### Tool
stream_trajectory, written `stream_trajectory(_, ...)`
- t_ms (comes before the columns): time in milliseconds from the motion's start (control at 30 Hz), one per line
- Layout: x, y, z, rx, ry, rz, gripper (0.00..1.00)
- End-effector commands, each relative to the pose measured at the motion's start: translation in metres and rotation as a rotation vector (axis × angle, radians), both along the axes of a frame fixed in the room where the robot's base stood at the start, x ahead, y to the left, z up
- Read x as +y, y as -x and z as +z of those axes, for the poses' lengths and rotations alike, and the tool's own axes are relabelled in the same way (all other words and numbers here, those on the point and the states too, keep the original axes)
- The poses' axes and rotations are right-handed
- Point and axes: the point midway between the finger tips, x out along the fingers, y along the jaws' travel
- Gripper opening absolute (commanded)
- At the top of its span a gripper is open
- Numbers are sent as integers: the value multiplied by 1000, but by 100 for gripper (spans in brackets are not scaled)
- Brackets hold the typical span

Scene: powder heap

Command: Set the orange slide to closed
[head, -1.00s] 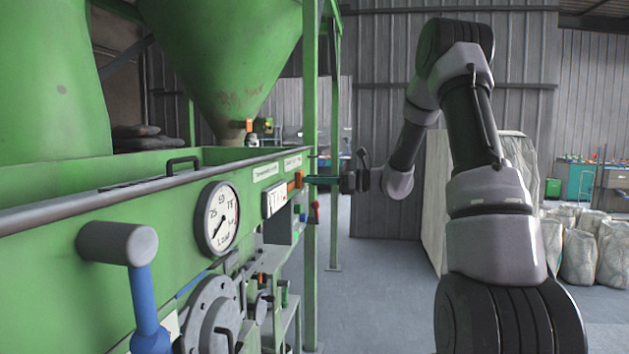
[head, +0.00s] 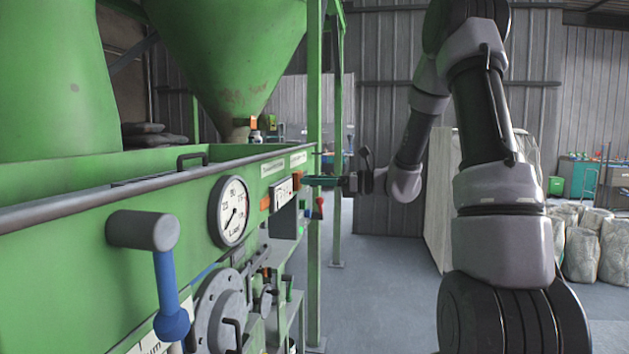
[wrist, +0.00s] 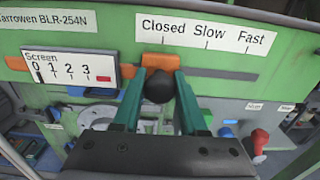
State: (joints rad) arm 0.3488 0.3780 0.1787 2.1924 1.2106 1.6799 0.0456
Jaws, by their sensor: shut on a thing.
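The orange slide (wrist: 160,62) has a black ball knob (wrist: 158,87) and sits at the left end of its slot in the wrist view, under the Closed mark of the white Closed-Slow-Fast label (wrist: 208,32). My gripper (wrist: 161,82) has its two teal fingers on either side of the knob, shut on it. The fingers and knob hide part of the slide. In the head view the orange slide (head: 297,178) is at the far end of the green panel, with my gripper (head: 318,181) reaching to it from the right.
Left of the slide is a Screen scale (wrist: 68,70) with orange ends. Below are a red knob (wrist: 259,138) and a grey round flange. In the head view a blue-handled lever (head: 168,290) and a dial gauge (head: 231,211) stick out nearby.

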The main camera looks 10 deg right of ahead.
Motion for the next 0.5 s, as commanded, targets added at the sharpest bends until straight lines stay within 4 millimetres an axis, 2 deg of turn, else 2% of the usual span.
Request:
stream_trajectory(167,2,3,-2,6,2,9,0)
stream_trajectory(200,2,4,-2,7,3,10,50)
stream_trajectory(267,2,3,-2,6,3,10,71)
stream_trajectory(500,2,2,-2,4,2,8,71)
